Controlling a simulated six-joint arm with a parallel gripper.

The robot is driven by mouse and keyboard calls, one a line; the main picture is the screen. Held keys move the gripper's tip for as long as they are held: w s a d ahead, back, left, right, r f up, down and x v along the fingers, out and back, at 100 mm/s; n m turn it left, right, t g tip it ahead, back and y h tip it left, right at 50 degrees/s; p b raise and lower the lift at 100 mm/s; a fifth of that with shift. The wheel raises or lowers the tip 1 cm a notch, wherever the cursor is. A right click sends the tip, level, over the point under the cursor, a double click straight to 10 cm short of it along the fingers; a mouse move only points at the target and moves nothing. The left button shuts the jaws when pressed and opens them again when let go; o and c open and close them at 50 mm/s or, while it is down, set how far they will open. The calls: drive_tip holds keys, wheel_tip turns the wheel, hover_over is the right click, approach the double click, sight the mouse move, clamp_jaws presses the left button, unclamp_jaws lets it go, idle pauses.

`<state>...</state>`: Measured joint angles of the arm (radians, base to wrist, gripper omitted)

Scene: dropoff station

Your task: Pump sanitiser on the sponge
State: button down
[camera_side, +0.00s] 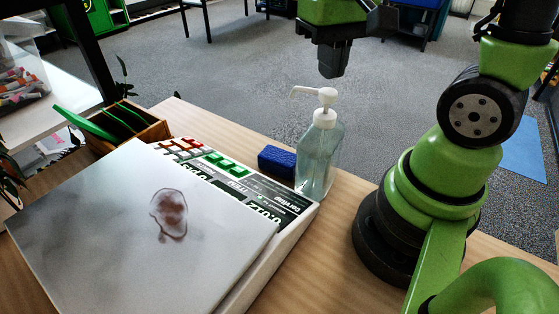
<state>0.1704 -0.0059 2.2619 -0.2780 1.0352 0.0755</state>
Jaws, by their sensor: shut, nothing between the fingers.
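A clear sanitiser bottle (317,158) with a white pump head (326,98) stands upright on the wooden table. Its nozzle points left. A blue sponge (277,161) lies on the table just left of the bottle, close to its base; the nozzle tip is above and roughly over the sponge in this view. My gripper (331,72) points down, shut and empty, and appears just above the pump head. A small gap seems to show between them, but the depth is hard to judge.
A white-topped device (90,230) with a brown stain (169,214) fills the left front, its labelled key panel (230,172) beside the sponge. A wooden box (128,127) with green items stands behind it.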

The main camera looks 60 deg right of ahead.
idle(0.4)
wheel_tip(320, 180, up, 6)
idle(0.6)
drive_tip(key=s+a+r+n+t+y, duration=0.2)
drive_tip(key=s+a+t, duration=0.3)
drive_tip(key=a+t, duration=0.1)
drive_tip(key=shift+t, duration=0.7)
